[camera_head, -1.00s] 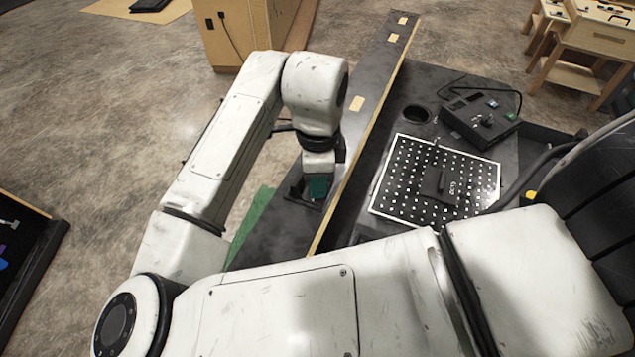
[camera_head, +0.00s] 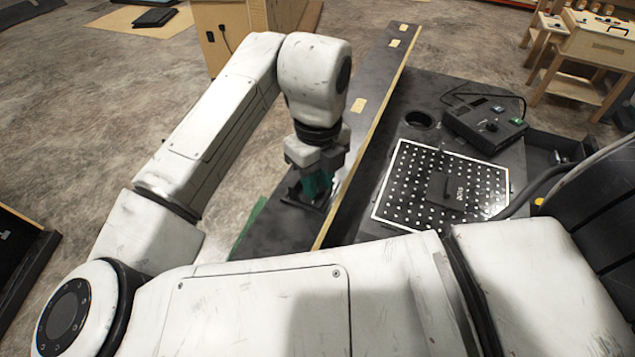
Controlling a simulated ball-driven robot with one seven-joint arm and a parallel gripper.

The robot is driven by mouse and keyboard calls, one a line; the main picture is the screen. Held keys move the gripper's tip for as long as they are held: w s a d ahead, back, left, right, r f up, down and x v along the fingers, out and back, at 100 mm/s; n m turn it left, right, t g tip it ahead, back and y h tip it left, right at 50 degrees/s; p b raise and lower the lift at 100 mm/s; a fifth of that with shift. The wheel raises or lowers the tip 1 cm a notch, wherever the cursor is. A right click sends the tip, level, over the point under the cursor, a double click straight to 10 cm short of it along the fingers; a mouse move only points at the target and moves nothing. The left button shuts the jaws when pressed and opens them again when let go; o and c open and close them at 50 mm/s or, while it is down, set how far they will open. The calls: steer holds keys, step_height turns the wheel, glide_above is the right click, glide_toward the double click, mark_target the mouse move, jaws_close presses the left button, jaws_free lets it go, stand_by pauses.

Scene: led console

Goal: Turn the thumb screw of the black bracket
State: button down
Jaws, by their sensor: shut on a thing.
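A round hole (camera_head: 418,119) is near the box.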

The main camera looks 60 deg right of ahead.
steer(key=shift+w+r+m+b, duration=0.1)
steer(key=shift+m+b, duration=0.5)
steer(key=shift+m, duration=1)
steer(key=c, duration=1.2)
jaws_free()
steer(key=shift+o, duration=0.2)
step_height(320, 180, up, 11)
steer(key=shift+f, duration=0.2)
